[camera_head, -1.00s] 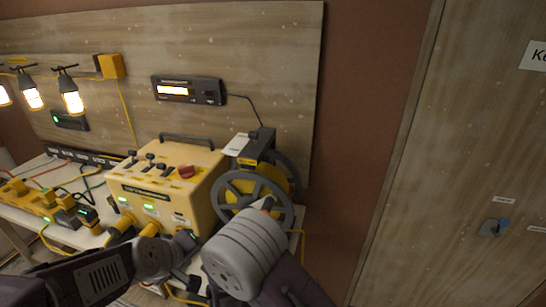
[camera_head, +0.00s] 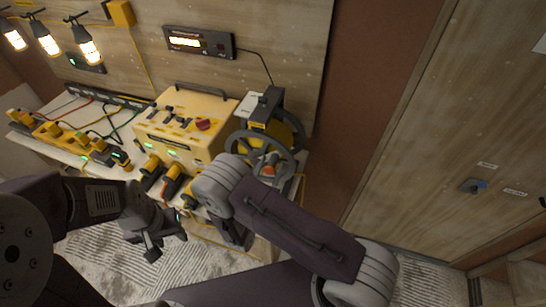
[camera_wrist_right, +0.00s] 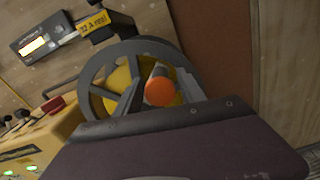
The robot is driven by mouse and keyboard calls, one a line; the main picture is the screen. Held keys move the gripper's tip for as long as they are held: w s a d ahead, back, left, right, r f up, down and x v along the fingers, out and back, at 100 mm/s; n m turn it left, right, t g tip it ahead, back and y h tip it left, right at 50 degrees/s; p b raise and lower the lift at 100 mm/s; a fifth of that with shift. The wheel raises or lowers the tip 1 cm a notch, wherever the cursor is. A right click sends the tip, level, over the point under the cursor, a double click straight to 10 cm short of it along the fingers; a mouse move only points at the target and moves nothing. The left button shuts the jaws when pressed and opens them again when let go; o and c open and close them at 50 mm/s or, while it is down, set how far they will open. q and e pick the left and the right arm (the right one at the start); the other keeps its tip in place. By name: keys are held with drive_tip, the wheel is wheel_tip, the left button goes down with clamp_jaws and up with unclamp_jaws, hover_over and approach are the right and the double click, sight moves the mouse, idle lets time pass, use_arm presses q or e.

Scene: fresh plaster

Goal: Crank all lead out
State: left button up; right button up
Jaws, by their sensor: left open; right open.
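The cable reel stands at the right end of the bench, with a grey spoked handwheel (camera_head: 238,146) and a yellow drum (camera_head: 296,132). Its crank knob has an orange end (camera_head: 268,170), low on the wheel; the knob also shows in the right wrist view (camera_wrist_right: 160,92) in front of the yellow drum. My right arm's grey wrist joint is left of and below the knob, partly covering the wheel. My left gripper (camera_head: 167,243) is open and empty, low in front of the bench.
A yellow power box (camera_head: 185,140) with levers and a red knob stands left of the reel. Yellow plugs and coloured leads lie further left on the bench. A display unit (camera_head: 199,42) hangs on the wall panel. A wooden door is at right.

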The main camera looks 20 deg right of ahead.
drive_tip(key=shift+x, duration=1.2)
drive_tip(key=shift+s, duration=0.1)
clamp_jaws()
idle(0.4)
